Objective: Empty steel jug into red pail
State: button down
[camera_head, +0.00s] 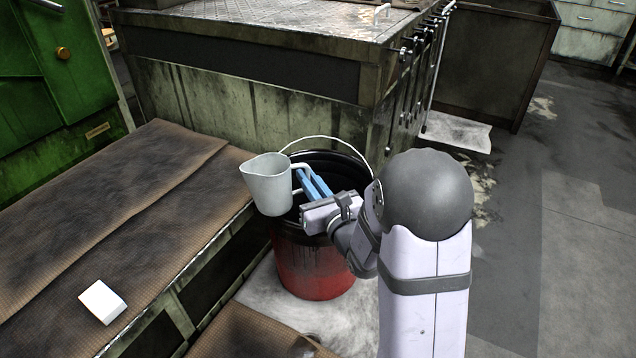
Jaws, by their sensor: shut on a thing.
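The steel jug (268,186) is light grey, with a spout at its upper left and a handle on its right side. My gripper (303,184), with blue fingers, is shut on the jug's handle and holds the jug upright or nearly so. The jug is in front of the left part of the red pail's rim in the picture. The red pail (312,268) has a black upper part and a raised wire handle. It stands on a pale patch of floor. The jug's contents cannot be seen, and the pail's inside is dark and partly hidden by the jug and my gripper.
A bench with brown matting (150,215) lies to the left, with a white block (103,301) on it. A large worn metal machine (250,105) stands behind the pail, with rods on its right side. A green cabinet (55,80) is at far left. Open floor lies at right.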

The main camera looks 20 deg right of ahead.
jog(key=f+m+g+y+p, duration=0.1)
jog(key=m+p, duration=0.3)
jog(key=p, duration=0.1)
jog(key=f+m+g+p, duration=0.1)
jog(key=m+g+p, duration=0.1)
jog(key=m+p, duration=0.2)
jog(key=f+m+g+y+p, duration=0.1)
jog(key=f+m+p, duration=0.1)
jog(key=m+p, duration=0.2)
jog(key=shift+d+y+p, duration=0.2)
jog(key=shift+y+p, duration=0.1)
jog(key=shift+p, duration=1.05)
jog(key=shift+w+d+r+m+g+p, duration=0.2)
jog(key=shift+r+m+g+p, duration=0.1)
jog(key=shift+m+p, duration=0.1)
